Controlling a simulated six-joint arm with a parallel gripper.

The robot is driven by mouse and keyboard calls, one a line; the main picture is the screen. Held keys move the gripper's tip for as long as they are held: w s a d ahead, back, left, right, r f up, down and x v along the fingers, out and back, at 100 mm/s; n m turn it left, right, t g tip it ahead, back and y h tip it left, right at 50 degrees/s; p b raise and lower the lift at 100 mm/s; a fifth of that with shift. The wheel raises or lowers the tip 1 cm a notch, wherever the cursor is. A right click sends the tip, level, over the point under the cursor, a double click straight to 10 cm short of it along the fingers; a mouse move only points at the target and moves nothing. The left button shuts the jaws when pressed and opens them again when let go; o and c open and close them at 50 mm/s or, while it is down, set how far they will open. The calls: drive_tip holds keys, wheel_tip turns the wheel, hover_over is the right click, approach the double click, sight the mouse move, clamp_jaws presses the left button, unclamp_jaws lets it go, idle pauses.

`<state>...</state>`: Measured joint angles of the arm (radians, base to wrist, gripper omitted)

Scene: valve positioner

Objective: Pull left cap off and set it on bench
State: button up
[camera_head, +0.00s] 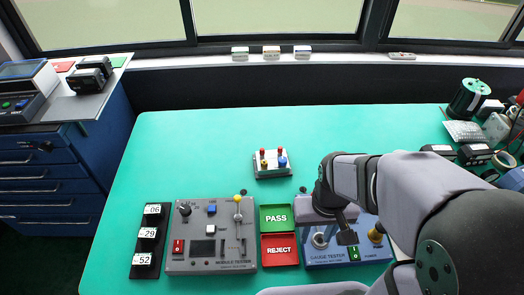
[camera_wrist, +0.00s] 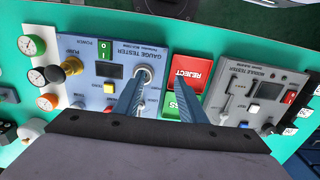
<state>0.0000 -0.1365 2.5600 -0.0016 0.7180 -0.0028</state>
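Which of these is the left cap is too small to tell. The block is not seen in the wrist view. My gripper (camera_wrist: 160,98) hangs over the gauge tester (camera_wrist: 112,75), right of and nearer than the block. Its two fingers are apart, with nothing visible held between them.
The green bench (camera_head: 190,140) is clear around the block. The module tester (camera_head: 211,240), PASS tray (camera_head: 276,217) and REJECT tray (camera_head: 280,249) line the near side. Gauges (camera_wrist: 55,72) stand beside the gauge tester. Spools and boxes (camera_head: 468,97) crowd the right end.

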drive_tip(key=shift+c, duration=0.3)
drive_tip(key=n+t+p, duration=0.2)
drive_tip(key=n, duration=0.3)
approach(262, 149)
drive_tip(key=shift+w+d+f+y, duration=0.3)
drive_tip(key=shift+f+y, duration=0.05)
drive_tip(key=shift+y, duration=0.05)
drive_tip(key=shift+f, duration=0.15)
drive_tip(key=shift+w+a+f+p, duration=0.15)
drive_tip(key=shift+f+p, duration=0.3)
drive_tip(key=shift+f, duration=0.7)
drive_tip(key=shift+w+f+p, duration=0.15)
drive_tip(key=shift+f+p, duration=0.25)
drive_tip(key=shift+f, duration=0.75)
drive_tip(key=shift+w+a+f+p, duration=0.15)
drive_tip(key=shift+f+p, duration=0.3)
drive_tip(key=shift+f, duration=0.7)
drive_tip(key=shift+d, duration=0.1)
clamp_jaws()
